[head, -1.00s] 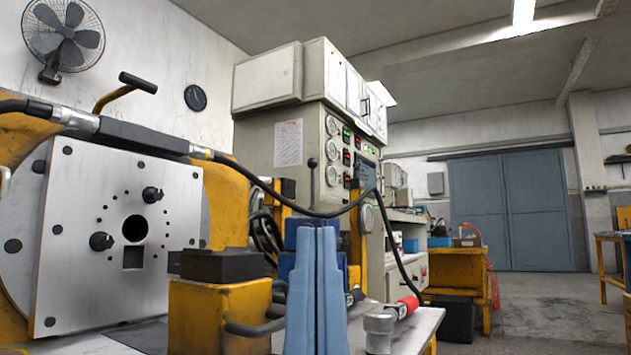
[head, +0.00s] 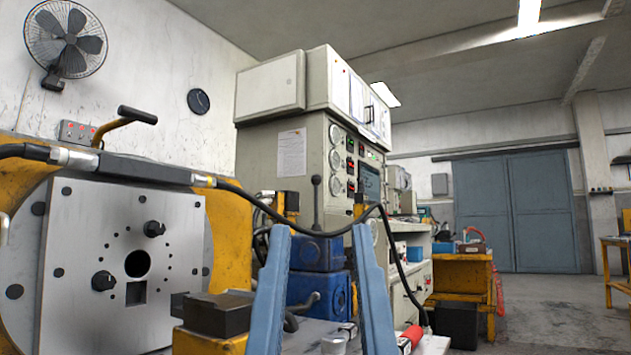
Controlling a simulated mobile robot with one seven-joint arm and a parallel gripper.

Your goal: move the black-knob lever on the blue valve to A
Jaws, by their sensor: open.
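The blue valve (head: 318,286) stands on the bench in the middle of the head view, with a blue block on top of another blue body. A thin lever with a black knob (head: 316,181) rises from its top, close to upright. I cannot see an A mark. My gripper (head: 321,232) has two long blue fingers spread wide, with nothing between them. They are in front of the valve, one to each side of it in the picture. The fingertips sit lower in the picture than the knob. The fingers cover part of the valve's edges.
A black hose (head: 393,246) hangs down to the right of the valve. A black block (head: 219,312) on a yellow stand is at front left, beside a grey plate (head: 90,250). A red-handled tool (head: 410,337) lies at front right. A grey control cabinet (head: 270,140) stands behind.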

